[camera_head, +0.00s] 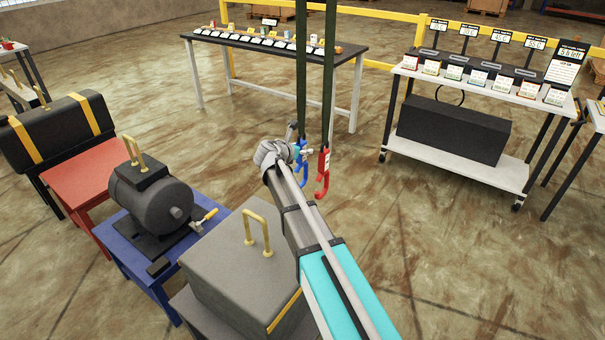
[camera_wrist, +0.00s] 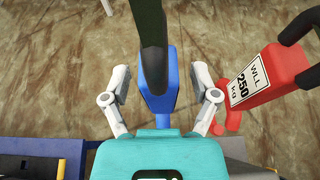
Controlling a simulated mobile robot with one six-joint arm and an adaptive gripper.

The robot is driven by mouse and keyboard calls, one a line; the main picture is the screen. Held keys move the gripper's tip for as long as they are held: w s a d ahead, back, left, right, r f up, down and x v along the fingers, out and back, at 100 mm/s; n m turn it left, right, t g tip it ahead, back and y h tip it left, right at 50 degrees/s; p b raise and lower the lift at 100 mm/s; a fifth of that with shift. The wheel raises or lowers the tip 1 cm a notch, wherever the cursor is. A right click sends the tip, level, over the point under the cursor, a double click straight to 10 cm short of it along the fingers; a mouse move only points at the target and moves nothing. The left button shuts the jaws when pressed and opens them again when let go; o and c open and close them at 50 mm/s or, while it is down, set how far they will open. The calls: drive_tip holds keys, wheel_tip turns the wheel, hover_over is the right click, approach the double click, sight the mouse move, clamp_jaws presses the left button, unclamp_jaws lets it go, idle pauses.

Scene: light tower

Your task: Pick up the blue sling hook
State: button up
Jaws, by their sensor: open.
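The blue sling hook (camera_head: 300,158) hangs at the end of a dark strap in front of my arm's end in the head view. In the wrist view the blue hook (camera_wrist: 156,84) is between the two fingers of my gripper (camera_wrist: 160,98), with gaps on both sides. My gripper is open around it and neither finger visibly touches it. The gripper's teal body hides the hook's lower part. In the head view my gripper (camera_head: 296,150) is small and partly hidden by my arm.
A red sling hook (camera_head: 323,175) hangs close on the right; its label reads WLL 250 kg in the wrist view (camera_wrist: 258,84). A grey box (camera_head: 235,262) with a yellow handle and a motor (camera_head: 150,205) stand left of my arm.

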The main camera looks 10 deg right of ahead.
idle(0.3)
clamp_jaws()
idle(0.3)
